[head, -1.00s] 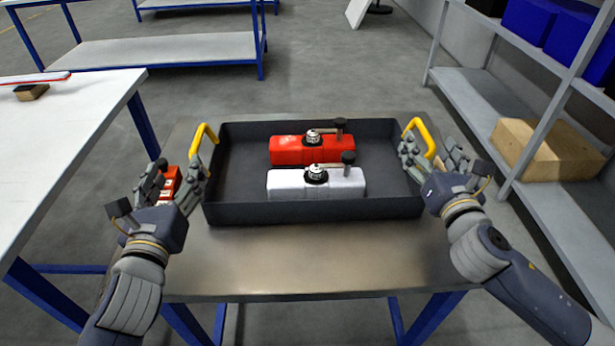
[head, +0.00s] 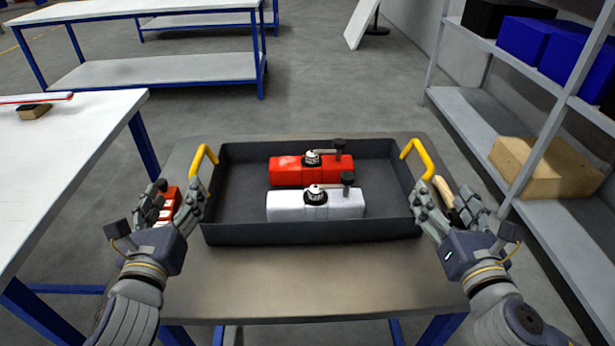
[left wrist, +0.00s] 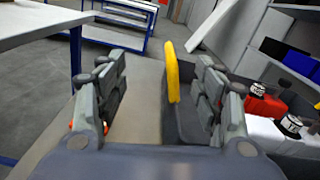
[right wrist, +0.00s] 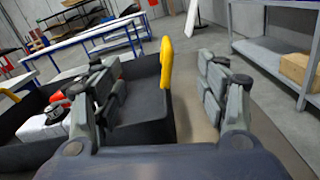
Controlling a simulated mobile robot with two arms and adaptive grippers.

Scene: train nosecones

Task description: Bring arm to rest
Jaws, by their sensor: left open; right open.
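A dark open tray (head: 310,232) stands on the table with a yellow handle at its left end (head: 203,158) and another at its right end (head: 418,157). A red block (head: 290,172) and a white block (head: 290,206), each with a black-and-silver fitting, lie in it. My left gripper (head: 175,202) is open and empty beside the tray's left end. In the left wrist view the handle (left wrist: 172,75) appears between its spread fingers. My right gripper (head: 455,205) is open and empty near the right end. In the right wrist view the handle (right wrist: 166,65) appears between its fingers. Neither gripper clasps a handle.
A small red item (head: 168,208) is partly hidden behind my left gripper, and a beige item (head: 444,190) behind my right. A white table (head: 60,150) stands at left. A grey shelf (head: 470,110) with boxes stands at right. The brown tabletop's front (head: 310,280) is clear.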

